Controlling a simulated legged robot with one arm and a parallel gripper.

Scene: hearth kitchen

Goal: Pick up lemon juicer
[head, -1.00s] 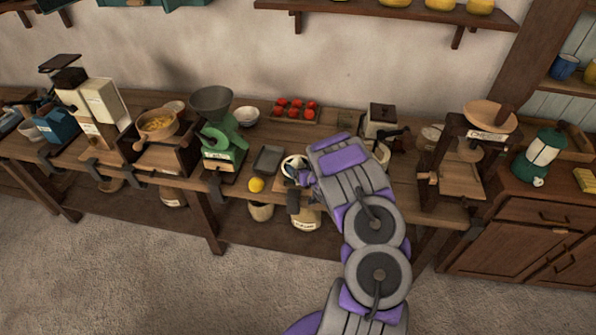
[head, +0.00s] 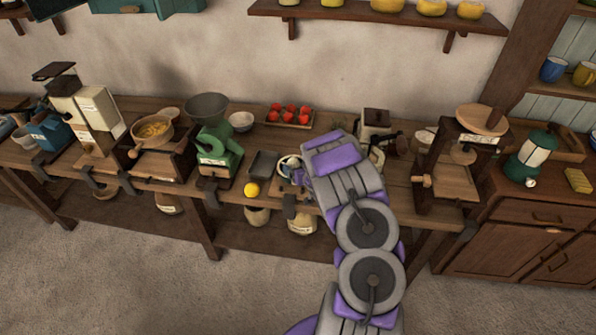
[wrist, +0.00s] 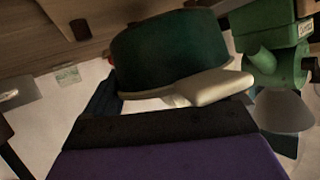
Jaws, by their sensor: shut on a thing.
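The lemon juicer (head: 290,163) is a small round piece with a pale rim, at the bench's front, partly hidden by my arm in the head view. In the wrist view, which is upside down, it is a dark green bowl (wrist: 170,48) with a cream rim and a stubby cream projection. My gripper (head: 299,177) is shut on it. Its dark and purple parts fill the bottom of the wrist view, close against the juicer. The exact contact is hidden. I cannot tell clearly whether the juicer is clear of the bench.
A yellow lemon (head: 252,189) and a dark tray (head: 263,165) are just left of the juicer. A green grinder (head: 217,152) stands further left. A tray of tomatoes (head: 289,116) is behind. A cream grinder (head: 375,124) and a wooden press (head: 455,160) are to the right.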

